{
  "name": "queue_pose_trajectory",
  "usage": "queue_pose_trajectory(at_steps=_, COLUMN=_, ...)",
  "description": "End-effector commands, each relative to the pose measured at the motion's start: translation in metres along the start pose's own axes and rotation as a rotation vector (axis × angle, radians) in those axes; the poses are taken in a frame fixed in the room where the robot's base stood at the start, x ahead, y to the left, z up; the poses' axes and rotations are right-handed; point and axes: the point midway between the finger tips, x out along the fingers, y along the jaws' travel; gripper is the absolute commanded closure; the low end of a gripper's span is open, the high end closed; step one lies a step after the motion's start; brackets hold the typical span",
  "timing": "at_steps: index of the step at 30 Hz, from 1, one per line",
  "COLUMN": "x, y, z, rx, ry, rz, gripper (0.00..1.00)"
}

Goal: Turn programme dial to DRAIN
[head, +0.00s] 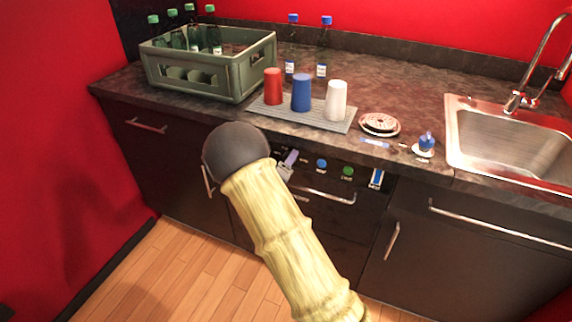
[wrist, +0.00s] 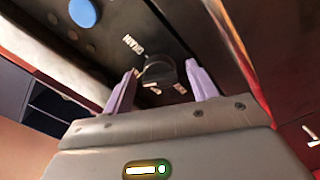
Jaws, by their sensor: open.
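The programme dial (wrist: 160,72) is a dark round knob on the black appliance panel, with small white labels around it. My gripper (wrist: 161,88) is open, with one lilac finger on each side of the dial in the wrist view. I cannot tell whether either finger touches it. In the head view my gripper (head: 288,163) is at the panel under the counter edge, mostly behind my arm, and the dial is hidden there.
A blue button (head: 321,164) and a green button (head: 347,172) sit right of my gripper, above a bar handle (head: 325,195). On the counter stand a bottle crate (head: 243,77), a grey mat (head: 315,116) with red, blue and white cups, and a sink (head: 500,142).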

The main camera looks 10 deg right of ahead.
Motion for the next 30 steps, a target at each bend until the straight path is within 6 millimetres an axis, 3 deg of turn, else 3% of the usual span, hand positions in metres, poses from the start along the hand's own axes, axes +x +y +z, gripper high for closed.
queue_pose_trajectory(at_steps=2, x=-0.0002, y=-0.0001, z=0.0000, rx=0.000, ry=0.000, rz=0.000, gripper=0.42)
queue_pose_trajectory(at_steps=9, x=-0.0005, y=-0.0001, z=0.0001, rx=0.000, ry=0.000, rz=0.000, gripper=0.86)
queue_pose_trajectory(at_steps=20, x=-0.0008, y=-0.0009, z=0.0003, rx=0.031, ry=0.000, rz=-0.001, gripper=0.86)
queue_pose_trajectory(at_steps=30, x=-0.0012, y=-0.0027, z=0.0010, rx=0.204, ry=-0.001, rz=-0.003, gripper=0.86)
